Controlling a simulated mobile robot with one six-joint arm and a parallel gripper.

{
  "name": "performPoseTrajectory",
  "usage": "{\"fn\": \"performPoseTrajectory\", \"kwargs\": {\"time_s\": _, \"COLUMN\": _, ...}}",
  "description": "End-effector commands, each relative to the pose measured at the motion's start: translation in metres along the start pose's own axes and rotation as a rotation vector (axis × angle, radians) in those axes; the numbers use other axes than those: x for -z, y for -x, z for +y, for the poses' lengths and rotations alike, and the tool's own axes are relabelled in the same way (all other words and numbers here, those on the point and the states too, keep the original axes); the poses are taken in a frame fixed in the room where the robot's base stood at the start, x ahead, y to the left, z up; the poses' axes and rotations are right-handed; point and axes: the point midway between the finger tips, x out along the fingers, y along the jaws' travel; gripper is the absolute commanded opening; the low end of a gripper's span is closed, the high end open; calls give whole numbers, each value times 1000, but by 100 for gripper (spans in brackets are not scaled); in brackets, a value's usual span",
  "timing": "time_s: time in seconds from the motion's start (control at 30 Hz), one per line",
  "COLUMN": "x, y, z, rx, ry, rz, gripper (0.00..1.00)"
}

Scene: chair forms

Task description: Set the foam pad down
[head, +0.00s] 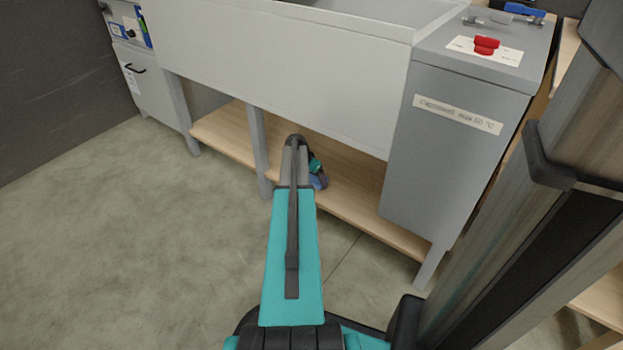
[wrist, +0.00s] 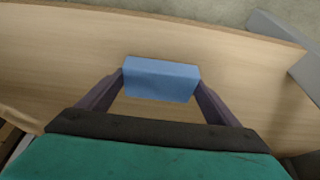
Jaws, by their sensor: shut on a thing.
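The foam pad (wrist: 161,79) is a light blue block, seen in the wrist view between the two dark fingers of my gripper (wrist: 160,84). The fingers press on its left and right ends, so my gripper is shut on it. Behind the pad lies a pale wooden shelf (wrist: 60,50). I cannot tell whether the pad touches the shelf. In the head view a small blue part of the pad (head: 317,183) shows beside my arm, at the lower wooden shelf (head: 345,190) under the basin. My arm hides most of the gripper there.
The grey-white basin (head: 290,60) hangs above the shelf, and a metal leg (head: 258,140) stands left of my arm. A grey cabinet (head: 440,150) with a red knob (head: 486,45) is at the right. The concrete floor (head: 120,240) at the left is clear.

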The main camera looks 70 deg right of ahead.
Motion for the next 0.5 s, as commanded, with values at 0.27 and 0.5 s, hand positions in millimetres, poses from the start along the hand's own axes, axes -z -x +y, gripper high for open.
{"fn": "performPoseTrajectory", "kwargs": {"time_s": 0.27, "x": -1, "y": -2, "z": 0, "rx": 0, "ry": 0, "rz": 0, "gripper": 98}}
{"fn": "performPoseTrajectory", "kwargs": {"time_s": 0.5, "x": -1, "y": -2, "z": 0, "rx": 0, "ry": 1, "rz": 0, "gripper": 100}}
